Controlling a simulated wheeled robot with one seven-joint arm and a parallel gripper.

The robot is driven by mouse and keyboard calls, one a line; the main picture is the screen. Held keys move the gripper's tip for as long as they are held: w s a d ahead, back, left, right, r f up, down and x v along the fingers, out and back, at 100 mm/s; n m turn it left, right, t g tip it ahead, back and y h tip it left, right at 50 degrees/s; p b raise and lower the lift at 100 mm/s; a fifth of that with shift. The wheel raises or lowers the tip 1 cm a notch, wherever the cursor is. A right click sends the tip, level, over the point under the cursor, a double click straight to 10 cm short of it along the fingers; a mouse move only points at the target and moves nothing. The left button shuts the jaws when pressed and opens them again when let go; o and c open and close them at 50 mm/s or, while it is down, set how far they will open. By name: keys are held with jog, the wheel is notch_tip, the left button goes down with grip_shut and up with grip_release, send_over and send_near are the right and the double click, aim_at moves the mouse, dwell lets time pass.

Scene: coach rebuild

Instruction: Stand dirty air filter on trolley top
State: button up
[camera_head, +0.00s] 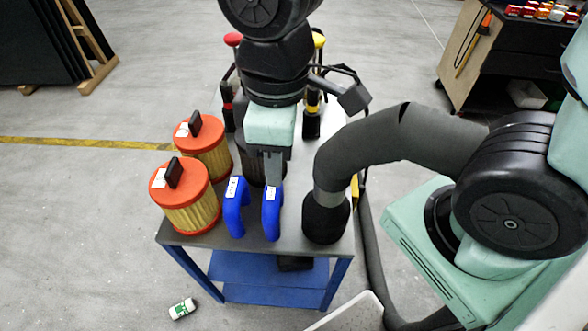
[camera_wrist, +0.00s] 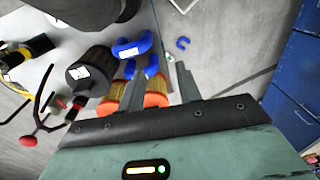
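The trolley (camera_head: 205,240) has a grey top and a blue frame. A dark filter (camera_head: 247,168), likely the dirty one, stands on the top behind my gripper, mostly hidden in the head view. In the wrist view its black cap with a white label (camera_wrist: 82,73) and brownish side show, to the left of my fingers. Two cleaner filters with orange caps and yellow pleats, a front one (camera_head: 188,205) and a rear one (camera_head: 208,150), stand at the left. My gripper (camera_head: 272,180) points down over the trolley. In the wrist view its fingers (camera_wrist: 160,82) are apart, with nothing held between them.
Two blue bent hoses, left (camera_head: 235,210) and right (camera_head: 271,212), stand at the front of the top. A thick dark elbow hose (camera_head: 385,150) ends there at the right. Red- and yellow-topped tools crowd the back. A bottle (camera_head: 182,309) lies on the floor.

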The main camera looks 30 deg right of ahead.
jog(key=s+m, duration=0.3)
jog(key=shift+s+d+f, duration=0.2)
jog(key=shift+s+d, duration=0.15)
dwell(0.3)
